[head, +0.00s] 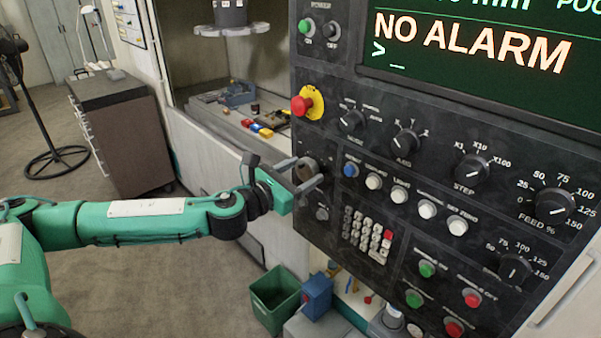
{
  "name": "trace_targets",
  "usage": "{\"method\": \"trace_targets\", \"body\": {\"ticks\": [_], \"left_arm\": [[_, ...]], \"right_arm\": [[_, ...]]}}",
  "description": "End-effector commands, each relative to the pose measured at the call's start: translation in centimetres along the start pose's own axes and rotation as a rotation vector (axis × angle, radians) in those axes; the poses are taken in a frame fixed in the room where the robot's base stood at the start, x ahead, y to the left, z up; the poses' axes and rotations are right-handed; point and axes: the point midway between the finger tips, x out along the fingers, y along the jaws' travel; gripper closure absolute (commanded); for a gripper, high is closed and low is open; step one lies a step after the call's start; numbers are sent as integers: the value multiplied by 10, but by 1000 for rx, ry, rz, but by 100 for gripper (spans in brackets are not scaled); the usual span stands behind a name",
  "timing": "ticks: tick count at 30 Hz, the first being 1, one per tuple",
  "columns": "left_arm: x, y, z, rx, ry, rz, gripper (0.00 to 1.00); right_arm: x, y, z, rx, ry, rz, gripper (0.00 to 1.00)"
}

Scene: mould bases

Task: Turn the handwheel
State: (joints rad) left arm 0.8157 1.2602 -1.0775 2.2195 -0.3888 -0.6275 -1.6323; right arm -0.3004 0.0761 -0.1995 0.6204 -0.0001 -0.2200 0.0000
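The handwheel (325,164) is a small dark round wheel at the left edge of the black control panel, left of the blue button. My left gripper (302,174), at the end of the green arm, is right in front of it. Its two grey fingers stand apart, one upper left and one lower right, with part of the dark wheel showing between them. The fingers partly hide the wheel, and I cannot tell whether they touch it. My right gripper is not in view.
The panel (375,235) carries a red emergency stop (301,105), several selector knobs, buttons and a keypad (367,235). The screen (480,50) reads "NO ALARM". A green bin (275,298) stands below. A dark cabinet (122,135) is at left, with open floor before it.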

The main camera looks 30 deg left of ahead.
Motion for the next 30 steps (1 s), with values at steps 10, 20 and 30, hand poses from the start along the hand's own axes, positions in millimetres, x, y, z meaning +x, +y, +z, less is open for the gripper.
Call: {"method": "trace_targets", "body": {"ticks": [10,20,30], "left_arm": [[0,0,0,-10,1,0,69],[0,0,0,-154,7,-1,69],[0,2,0,-462,21,-3,69]], "right_arm": [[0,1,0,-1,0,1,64],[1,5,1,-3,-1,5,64],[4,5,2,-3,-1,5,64]]}}
